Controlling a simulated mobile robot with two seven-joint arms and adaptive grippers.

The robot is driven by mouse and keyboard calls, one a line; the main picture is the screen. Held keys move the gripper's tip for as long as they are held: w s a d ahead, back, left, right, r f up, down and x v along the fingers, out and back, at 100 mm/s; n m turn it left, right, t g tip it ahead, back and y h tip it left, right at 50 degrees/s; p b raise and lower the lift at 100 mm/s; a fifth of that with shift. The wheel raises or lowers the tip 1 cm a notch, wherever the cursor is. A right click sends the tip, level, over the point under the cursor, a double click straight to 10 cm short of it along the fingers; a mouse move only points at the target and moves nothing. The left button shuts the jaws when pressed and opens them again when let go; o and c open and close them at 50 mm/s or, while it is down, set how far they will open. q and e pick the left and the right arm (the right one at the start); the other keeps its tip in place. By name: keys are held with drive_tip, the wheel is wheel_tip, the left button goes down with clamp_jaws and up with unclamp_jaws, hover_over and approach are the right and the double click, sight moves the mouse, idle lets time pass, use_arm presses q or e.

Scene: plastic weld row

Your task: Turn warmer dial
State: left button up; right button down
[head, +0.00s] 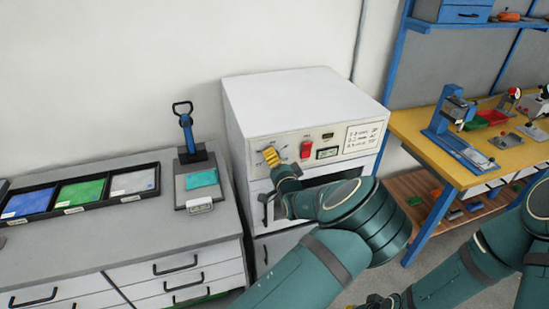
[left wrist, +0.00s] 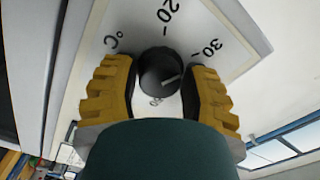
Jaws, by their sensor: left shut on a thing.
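The warmer (head: 300,95) is a white box-shaped cabinet in the middle of the head view. Its front panel has a dial that my left gripper (head: 271,157) covers there. In the left wrist view the dial (left wrist: 158,70) is a round black knob with a white pointer line, aimed to the right, below the 30 mark. Around it is a white scale with °C, 20 and 30; another mark below is partly hidden. The yellow fingers of my left gripper (left wrist: 163,90) are shut on the knob from both sides. My right gripper (head: 377,302) shows only partly at the bottom edge.
A red switch (head: 306,150) and a small display (head: 328,153) sit right of the dial. Left is a grey counter (head: 120,235) with colored trays and a press (head: 186,135). Right is a yellow-topped bench (head: 440,155) with tools.

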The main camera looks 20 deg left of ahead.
use_arm(q)
drive_tip(key=shift+r+m, duration=0.1)
drive_tip(key=shift+m, duration=0.5)
drive_tip(key=o, duration=1.2)
drive_tip(key=v, duration=1.2)
